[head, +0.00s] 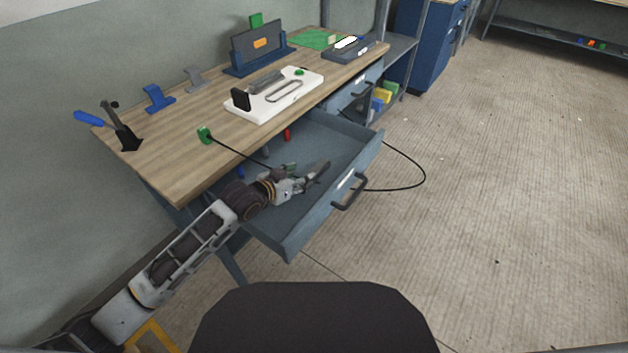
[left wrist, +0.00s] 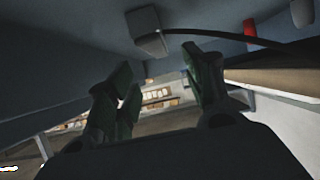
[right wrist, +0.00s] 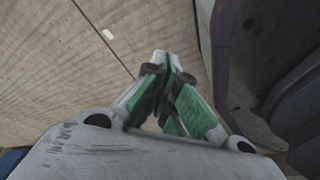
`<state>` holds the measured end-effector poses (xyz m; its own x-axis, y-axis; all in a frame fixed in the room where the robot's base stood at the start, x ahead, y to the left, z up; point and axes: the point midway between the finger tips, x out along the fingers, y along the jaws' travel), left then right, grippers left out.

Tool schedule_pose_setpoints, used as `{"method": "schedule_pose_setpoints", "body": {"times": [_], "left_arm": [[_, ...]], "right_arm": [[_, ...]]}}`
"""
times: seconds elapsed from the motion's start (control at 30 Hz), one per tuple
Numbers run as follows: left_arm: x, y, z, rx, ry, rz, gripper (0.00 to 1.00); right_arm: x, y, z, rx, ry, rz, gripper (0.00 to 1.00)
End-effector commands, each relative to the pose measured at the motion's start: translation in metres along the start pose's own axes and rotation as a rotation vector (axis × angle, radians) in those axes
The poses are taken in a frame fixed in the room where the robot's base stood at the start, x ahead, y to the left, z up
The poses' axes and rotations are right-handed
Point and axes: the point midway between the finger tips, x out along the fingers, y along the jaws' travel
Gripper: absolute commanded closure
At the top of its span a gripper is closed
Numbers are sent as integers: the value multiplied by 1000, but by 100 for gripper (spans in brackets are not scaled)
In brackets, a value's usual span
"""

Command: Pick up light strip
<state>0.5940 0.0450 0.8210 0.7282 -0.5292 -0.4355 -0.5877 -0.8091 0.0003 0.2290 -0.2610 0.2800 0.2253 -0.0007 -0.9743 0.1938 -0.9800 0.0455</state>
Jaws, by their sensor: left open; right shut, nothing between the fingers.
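I cannot tell for sure which thing is the light strip. A bright white strip (head: 346,43) lies on a dark block at the bench's far end. My left gripper (head: 318,172) is open over the pulled-out drawer (head: 345,145), beside a black cable. In the left wrist view its green-padded fingers (left wrist: 160,75) are spread with nothing seen between them. A grey block (left wrist: 149,40) with a black cable leaving it is beyond the fingers. My right gripper (right wrist: 167,62) is shut and empty above the floor; it is not in the head view.
The wooden bench (head: 190,160) bears a white fixture (head: 275,95), a dark blue stand (head: 260,55), a blue clamp (head: 157,98) and a green plug (head: 204,134). Red and blue items lie in the drawer. The black cable (head: 424,172) loops past the drawer. Floor at right is clear.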

Motion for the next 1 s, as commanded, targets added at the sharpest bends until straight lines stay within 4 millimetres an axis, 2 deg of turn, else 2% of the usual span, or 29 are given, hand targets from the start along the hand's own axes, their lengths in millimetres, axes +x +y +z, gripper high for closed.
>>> {"method": "schedule_pose_setpoints", "body": {"times": [0.2, 0.57, 1.0], "left_arm": [[3, 0, 7, 0, 1, 0, 48], [4, 0, 6, 0, 1, 0, 48], [26, 0, 7, 0, 0, 0, 48]], "right_arm": [[2, -1, -10, 3, 10, -1, 100], [1, -1, -11, 3, 10, -1, 100], [-2, -4, -20, 2, 9, -4, 100]]}}
